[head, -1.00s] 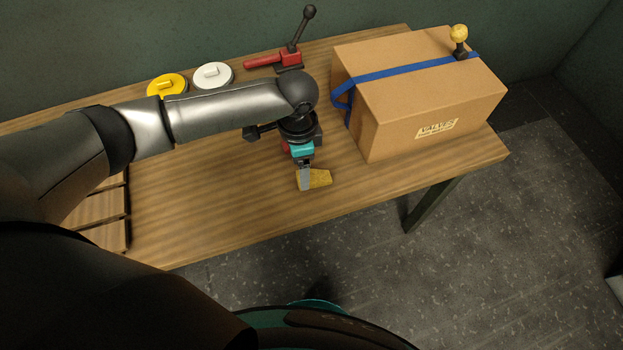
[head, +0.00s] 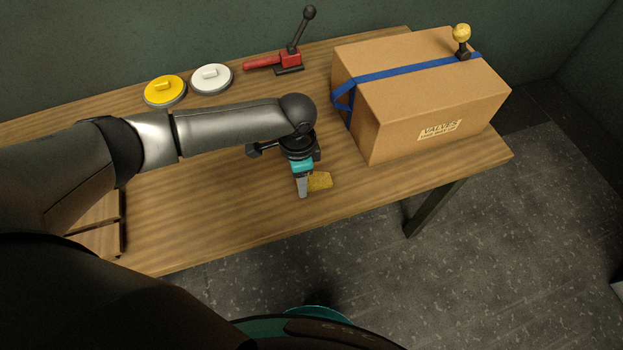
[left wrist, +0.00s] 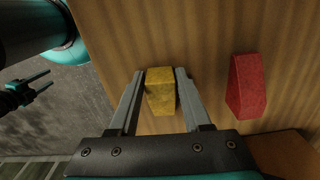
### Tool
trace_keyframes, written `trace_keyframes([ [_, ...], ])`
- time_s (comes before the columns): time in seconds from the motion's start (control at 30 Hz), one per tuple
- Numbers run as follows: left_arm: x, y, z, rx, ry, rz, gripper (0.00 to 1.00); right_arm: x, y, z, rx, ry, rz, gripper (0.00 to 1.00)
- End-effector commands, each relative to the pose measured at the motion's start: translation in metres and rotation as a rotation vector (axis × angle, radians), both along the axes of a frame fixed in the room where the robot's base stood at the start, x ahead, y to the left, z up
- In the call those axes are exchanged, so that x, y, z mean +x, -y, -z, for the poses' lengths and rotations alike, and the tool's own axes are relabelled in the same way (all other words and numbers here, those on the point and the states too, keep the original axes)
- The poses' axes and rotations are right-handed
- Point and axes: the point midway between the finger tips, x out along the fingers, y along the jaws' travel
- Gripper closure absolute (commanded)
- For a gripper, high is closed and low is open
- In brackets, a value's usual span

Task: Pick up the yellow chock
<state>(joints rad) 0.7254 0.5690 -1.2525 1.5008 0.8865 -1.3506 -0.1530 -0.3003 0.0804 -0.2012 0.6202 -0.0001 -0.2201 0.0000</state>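The yellow chock (head: 320,181) lies on the table near its front edge, partly hidden by my left gripper (head: 303,192) in the head view. In the left wrist view the chock (left wrist: 160,92) is between the two spread fingers of my left gripper (left wrist: 159,74). Narrow gaps show beside it, and I cannot tell whether a finger touches it. Another gripper, my right one (left wrist: 39,85), shows at the left of the left wrist view with its fingers apart and empty, over the floor.
A red chock (left wrist: 246,86) lies beside the yellow one. A cardboard box (head: 405,115) with a blue strap and a stamp on top stands right. Yellow (head: 164,90) and white (head: 211,78) discs and a red lever clamp (head: 287,62) are at the back. A slatted wooden item (head: 98,238) is at left.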

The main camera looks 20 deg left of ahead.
Motion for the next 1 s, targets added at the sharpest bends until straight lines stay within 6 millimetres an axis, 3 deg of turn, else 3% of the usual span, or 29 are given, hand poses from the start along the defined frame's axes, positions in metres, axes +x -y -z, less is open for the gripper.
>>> trace_keyframes([
  [0.07,0.000,0.000,0.000,0.000,0.000,0.000,0.62,-0.001,0.000,0.000,0.000,-0.001,0.000,0.47],
  [0.4,0.000,0.000,0.000,0.000,0.000,0.000,1.00,-0.001,0.000,0.000,0.000,-0.002,0.001,0.47],
  [0.8,0.000,0.000,-0.002,-0.001,0.001,0.000,1.00,-0.001,0.000,-0.001,0.000,-0.002,0.002,0.47],
  [1.0,0.001,0.001,-0.018,-0.003,0.002,0.000,1.00,-0.001,0.000,-0.007,0.000,-0.001,0.002,0.47],
])
